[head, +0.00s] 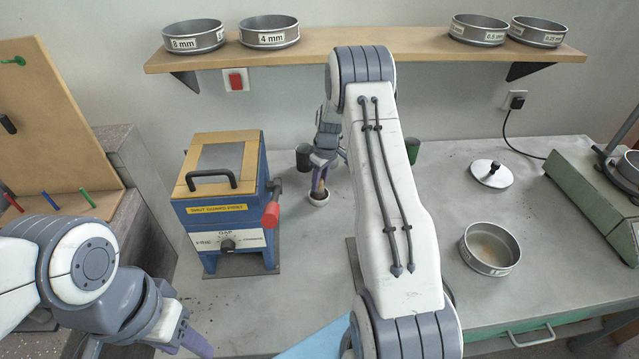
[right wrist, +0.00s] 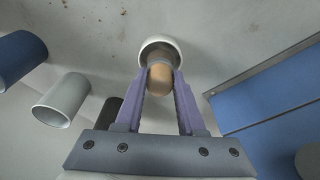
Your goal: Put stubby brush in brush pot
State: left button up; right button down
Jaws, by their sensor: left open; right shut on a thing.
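The stubby brush shows as a short tan wooden handle (right wrist: 160,80) in the right wrist view. My right gripper (right wrist: 161,74) is shut on it, a purple finger on each side. The brush pot is a small round vessel with a white rim (right wrist: 174,46), just beyond the fingertips. The brush's lower end is at the pot's mouth; I cannot tell how deep it sits. In the head view the pot (head: 318,199) stands right of the blue machine, with my right gripper (head: 319,178) directly over it. My left gripper (head: 194,343) is open and low at the bottom left, partly cut off.
A blue machine (head: 227,210) with a red-handled crank stands left of the pot. Dark cups (head: 303,157) stand behind it; a grey cup (right wrist: 62,100) and a blue cup (right wrist: 20,58) show in the wrist view. A sieve pan (head: 490,249) lies at right. My right arm hides mid-bench.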

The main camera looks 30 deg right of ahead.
jog(key=shift+f, duration=1)
jog(key=shift+f, duration=0.15)
jog(key=c, duration=0.5)
grip_release()
